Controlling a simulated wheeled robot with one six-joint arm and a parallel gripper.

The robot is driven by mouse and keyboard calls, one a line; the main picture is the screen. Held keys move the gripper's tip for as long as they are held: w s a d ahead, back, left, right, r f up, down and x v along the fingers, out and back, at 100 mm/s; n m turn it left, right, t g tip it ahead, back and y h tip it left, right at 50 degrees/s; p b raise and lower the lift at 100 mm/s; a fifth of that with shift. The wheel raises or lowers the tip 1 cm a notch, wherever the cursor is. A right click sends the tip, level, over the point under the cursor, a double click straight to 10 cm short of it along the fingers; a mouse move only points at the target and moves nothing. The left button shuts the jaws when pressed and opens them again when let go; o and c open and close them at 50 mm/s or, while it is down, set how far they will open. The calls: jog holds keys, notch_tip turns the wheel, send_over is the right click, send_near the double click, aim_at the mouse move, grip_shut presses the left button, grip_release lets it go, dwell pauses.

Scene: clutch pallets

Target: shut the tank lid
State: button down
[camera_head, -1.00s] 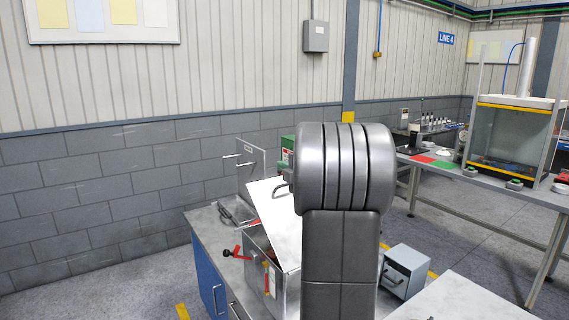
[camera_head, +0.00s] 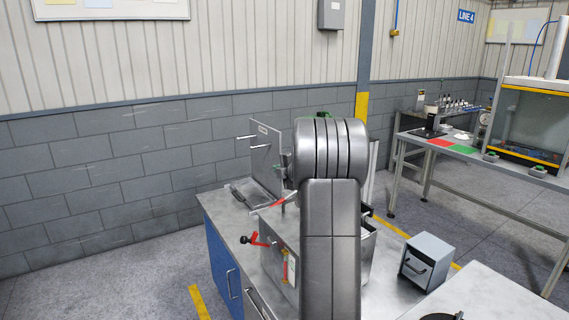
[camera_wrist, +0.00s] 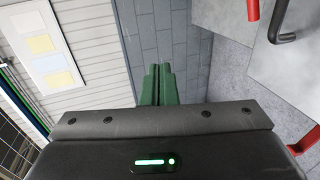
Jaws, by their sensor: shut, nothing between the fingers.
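The tank (camera_head: 273,265), a grey metal box with a red lever (camera_head: 256,240) on its left side, stands on the blue cabinet's top, partly behind my arm. No lid panel stands up from its visible left part. My arm covers the middle, so I cannot tell the lid's angle. In the wrist view, a grey plate with a dark bar handle (camera_wrist: 288,38) lies at the right; I cannot tell if it is the lid. My gripper (camera_wrist: 155,72) has its green fingers together and empty, pointing toward the wall, apart from that plate.
An upright grey panel with handles (camera_head: 267,160) stands behind the tank. A small grey box with a handle (camera_head: 428,258) stands to the right. A blue cabinet (camera_head: 222,270) supports the tank. A bench (camera_head: 470,155) is at the far right. Floor at left is clear.

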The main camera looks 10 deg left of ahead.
jog(key=w+a+f, duration=0.1)
jog(key=f, duration=0.1)
jog(key=w+a+f, duration=0.1)
jog(key=f, duration=0.2)
jog(key=w+a+f, duration=0.1)
jog(key=f, duration=0.1)
jog(key=shift+f, duration=0.35)
jog(key=shift+g+h, duration=0.9)
jog(key=f+p, duration=0.1)
jog(key=f, duration=0.1)
jog(key=f+p, duration=0.1)
jog(key=f, duration=0.1)
jog(key=w+a+f+p, duration=0.1)
jog(key=f, duration=0.1)
jog(key=shift+p, duration=0.3)
jog(key=shift+f+p, duration=0.3)
jog(key=shift+f, duration=0.4)
jog(key=shift+s+d, duration=0.15)
jog(key=v, duration=0.4)
jog(key=b+v, duration=0.1)
jog(key=v, duration=0.4)
jog(key=b+v, duration=0.1)
jog(key=v, duration=0.3)
jog(key=shift+s+d+r, duration=0.1)
jog(key=shift+r, duration=0.4)
